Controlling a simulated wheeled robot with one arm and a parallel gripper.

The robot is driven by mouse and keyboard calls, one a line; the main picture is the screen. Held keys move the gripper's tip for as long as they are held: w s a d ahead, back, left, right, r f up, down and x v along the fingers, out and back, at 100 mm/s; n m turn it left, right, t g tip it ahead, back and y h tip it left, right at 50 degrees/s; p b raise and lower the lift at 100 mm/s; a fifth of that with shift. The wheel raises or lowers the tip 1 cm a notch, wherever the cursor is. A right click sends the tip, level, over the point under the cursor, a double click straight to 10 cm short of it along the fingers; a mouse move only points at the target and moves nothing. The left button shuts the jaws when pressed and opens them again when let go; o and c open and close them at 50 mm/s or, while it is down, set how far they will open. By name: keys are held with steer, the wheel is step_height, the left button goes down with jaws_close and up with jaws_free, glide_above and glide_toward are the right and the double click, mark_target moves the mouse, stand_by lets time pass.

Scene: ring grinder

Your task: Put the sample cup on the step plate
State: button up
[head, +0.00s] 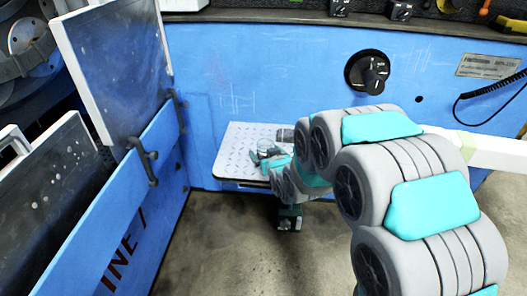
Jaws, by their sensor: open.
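The step plate (236,146) is a pale, diamond-patterned metal plate at the foot of the blue machine wall, in the middle of the head view. My gripper (266,156) is low over the right part of the plate, small in the picture and partly hidden by my own arm. It is open. A small grey shape (286,135) shows at the plate's back right, beside my gripper and arm. It may be the sample cup, but it is too small and too covered to be sure. I cannot tell whether it touches the plate.
A blue door panel (150,170) with a handle stands open left of the plate. The blue wall behind carries a black rotary knob (367,72) and a coiled black cable (495,86) at right. The concrete floor (215,250) in front is clear.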

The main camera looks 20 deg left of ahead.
steer(key=b+v, duration=0.1)
steer(key=v, duration=0.8)
steer(key=shift+d, duration=0.1)
steer(key=s+d+f+m+g+h, duration=0.1)
steer(key=s+d+m+g+h, duration=0.2)
steer(key=d, duration=0.8)
steer(key=s+d+m+g+h, duration=0.1)
steer(key=s+d+g+h, duration=0.15)
steer(key=s+d, duration=0.55)
steer(key=s+d+r+m+g, duration=0.1)
steer(key=s+d, duration=0.3)
steer(key=s, duration=0.4)
steer(key=s+d+r+m+g+h, duration=0.1)
steer(key=s+d+g, duration=0.2)
steer(key=s+d, duration=0.2)
steer(key=s+d+r+m+g+h, duration=0.1)
steer(key=s+d, duration=0.4)
steer(key=s, duration=0.6)
steer(key=shift+s+r+g, duration=0.2)
steer(key=shift+r+g, duration=0.25)
steer(key=shift+g, duration=0.6)
steer(key=shift+d, duration=0.15)
